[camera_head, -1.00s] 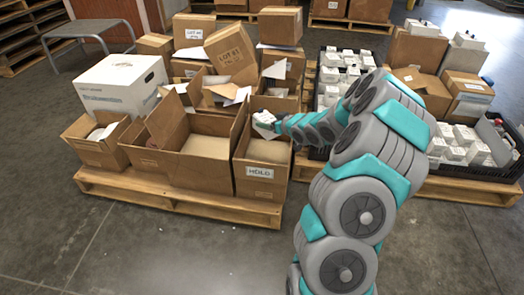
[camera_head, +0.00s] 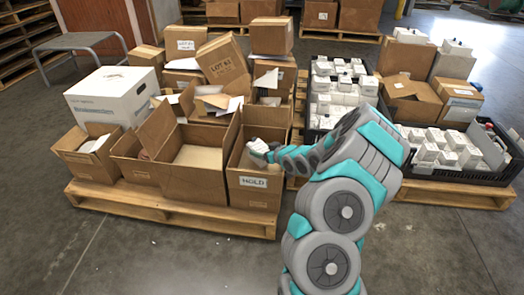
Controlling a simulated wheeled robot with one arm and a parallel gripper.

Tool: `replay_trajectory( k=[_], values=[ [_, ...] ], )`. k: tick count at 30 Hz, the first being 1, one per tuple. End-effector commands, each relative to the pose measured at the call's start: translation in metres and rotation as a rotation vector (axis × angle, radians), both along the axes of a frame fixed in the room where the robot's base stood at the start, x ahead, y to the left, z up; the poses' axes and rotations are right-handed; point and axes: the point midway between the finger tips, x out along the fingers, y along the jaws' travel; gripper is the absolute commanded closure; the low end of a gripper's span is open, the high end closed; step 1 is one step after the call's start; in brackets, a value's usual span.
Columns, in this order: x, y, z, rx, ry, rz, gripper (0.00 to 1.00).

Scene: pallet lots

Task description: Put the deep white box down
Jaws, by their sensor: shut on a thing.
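The deep white box (camera_head: 257,147) is a small white carton at the end of my arm, partly hidden by the fingers. My gripper (camera_head: 266,152) is shut on it. It is held at the open mouth of the brown carton labelled HOLD (camera_head: 254,190), near that carton's right and back part. I cannot tell whether the white box touches the carton's inside. The part of the carton's floor in view looks bare.
Open brown cartons (camera_head: 193,187) stand to the left on the same wooden pallet (camera_head: 170,206). A large white file box (camera_head: 117,97) and stacked cartons (camera_head: 222,58) stand behind. Black crates (camera_head: 455,170) with small white boxes are at right. Bare floor lies in front.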

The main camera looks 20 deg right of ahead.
Motion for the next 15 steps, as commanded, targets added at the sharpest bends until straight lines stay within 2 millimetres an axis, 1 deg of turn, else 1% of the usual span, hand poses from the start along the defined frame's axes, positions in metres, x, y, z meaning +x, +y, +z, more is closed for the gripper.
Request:
replay_trajectory(
  k=[15],
  values=[
    [0.0, 0.0, -0.012, 0.001, 0.002, 0.0, 0.77]
  ],
)
